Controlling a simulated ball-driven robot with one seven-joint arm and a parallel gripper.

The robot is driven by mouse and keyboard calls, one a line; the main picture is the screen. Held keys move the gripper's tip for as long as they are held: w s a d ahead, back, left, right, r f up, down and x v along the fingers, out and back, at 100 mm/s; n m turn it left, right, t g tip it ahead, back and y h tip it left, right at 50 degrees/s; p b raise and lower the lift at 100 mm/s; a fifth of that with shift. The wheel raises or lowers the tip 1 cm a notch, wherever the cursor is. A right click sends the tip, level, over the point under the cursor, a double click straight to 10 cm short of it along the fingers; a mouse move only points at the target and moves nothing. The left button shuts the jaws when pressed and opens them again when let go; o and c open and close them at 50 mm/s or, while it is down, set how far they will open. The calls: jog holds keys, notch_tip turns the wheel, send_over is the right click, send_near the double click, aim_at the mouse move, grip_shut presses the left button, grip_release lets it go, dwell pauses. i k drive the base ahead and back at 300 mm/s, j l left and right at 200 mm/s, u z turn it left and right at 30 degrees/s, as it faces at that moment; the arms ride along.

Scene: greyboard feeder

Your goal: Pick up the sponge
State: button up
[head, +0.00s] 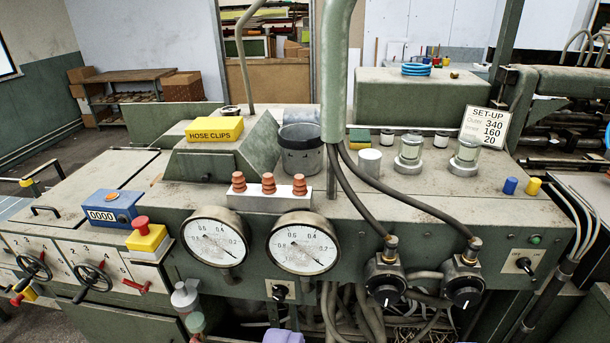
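A small block with a dark green top and a yellow lower part (359,138) looks like the sponge. It sits on the machine's grey top, right of the green vertical pipe and behind a pale cylinder. It is small in the picture, so its texture cannot be made out. My gripper is not in view.
The pipe (336,70) and black hoses (400,206) rise before the sponge. A dark cup (301,150) and a yellow HOSE CLIPS box (214,129) stand left. A pale cylinder (369,162) and glass-topped fittings (410,152) stand near it. Bare top lies right of the hoses.

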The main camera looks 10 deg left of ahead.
aim_at(360, 139)
jog(key=i+j+z, duration=0.35)
jog(key=j, duration=0.25)
jog(key=i+j+z, duration=0.35)
jog(key=j, duration=0.35)
jog(key=i+j+z, duration=0.15)
jog(key=j, duration=0.2)
jog(key=i+j+z, duration=0.15)
jog(key=j, duration=0.25)
jog(key=i+j, duration=0.1)
jog(key=i, duration=0.35)
jog(key=i+j+z, duration=0.15)
jog(key=i, duration=0.3)
